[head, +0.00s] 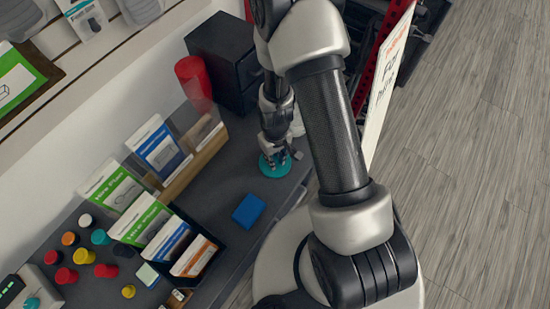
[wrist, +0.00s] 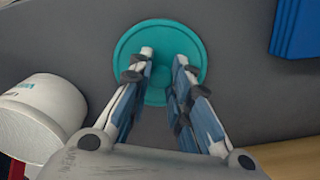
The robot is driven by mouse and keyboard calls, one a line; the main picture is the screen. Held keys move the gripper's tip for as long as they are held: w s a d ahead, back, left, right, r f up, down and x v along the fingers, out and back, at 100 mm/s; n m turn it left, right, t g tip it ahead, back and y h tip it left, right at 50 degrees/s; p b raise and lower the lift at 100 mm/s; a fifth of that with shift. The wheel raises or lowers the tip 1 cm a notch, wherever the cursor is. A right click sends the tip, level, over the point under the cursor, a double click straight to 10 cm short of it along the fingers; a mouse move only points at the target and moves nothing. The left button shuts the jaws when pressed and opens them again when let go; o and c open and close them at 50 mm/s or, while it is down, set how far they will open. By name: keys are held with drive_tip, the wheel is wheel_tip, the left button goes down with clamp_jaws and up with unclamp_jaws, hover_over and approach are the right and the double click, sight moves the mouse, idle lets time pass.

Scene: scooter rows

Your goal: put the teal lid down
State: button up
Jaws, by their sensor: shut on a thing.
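The teal lid (head: 275,166) is a round disc at the counter's right edge in the head view. It also shows in the wrist view (wrist: 188,38), at top centre. My gripper (head: 277,158) is over the lid, pointing down. In the wrist view my gripper (wrist: 162,68) has its fingertips at the middle of the lid, shut on it; the part between the fingers is mostly hidden. The lid looks flat and close to the dark grey counter (wrist: 60,45), but I cannot tell whether it touches.
A blue block (head: 249,209) lies on the counter near the lid. A red cup (head: 193,80), a black box (head: 222,50), card packets and several coloured caps occupy the counter. Bare counter lies left of the lid.

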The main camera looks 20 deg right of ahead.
drive_tip(key=shift+f, duration=0.2)
drive_tip(key=o, duration=0.8)
drive_tip(key=shift+r, duration=0.1)
